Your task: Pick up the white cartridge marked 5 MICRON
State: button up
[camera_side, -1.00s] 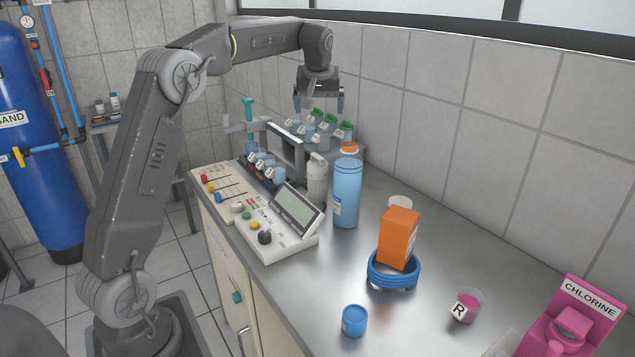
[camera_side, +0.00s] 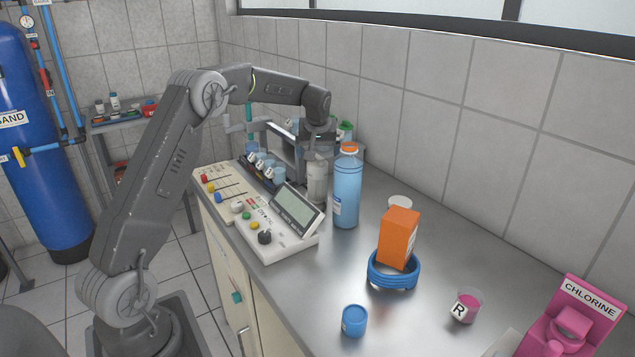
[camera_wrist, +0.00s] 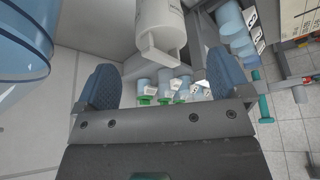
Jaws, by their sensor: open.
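The white cartridge (camera_side: 317,184) stands upright on the counter between the grey-screened meter and the blue bottle. Its upper part is hidden by my gripper in the side view. In the wrist view the white cartridge (camera_wrist: 160,22) is at the top centre, with small print that I cannot read. My gripper (camera_side: 318,154) points down over the cartridge's top. In the wrist view my gripper (camera_wrist: 163,66) is open, with its blue fingers apart on either side of the cartridge's capped end. I cannot tell whether either finger touches it.
A blue bottle with an orange cap (camera_side: 347,190) stands close on the right. The meter (camera_side: 285,222) is close on the left. Green-capped bottles (camera_side: 345,130) and a rack of cups are behind. An orange box (camera_side: 398,238) in a blue ring is at front right.

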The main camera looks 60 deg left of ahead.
aim_at(317, 164)
jog(key=shift+x, duration=3.4)
jog(key=shift+c, duration=0.4)
jog(key=c, duration=1.2)
jog(key=shift+o, duration=0.2)
jog(key=shift+r, duration=0.1)
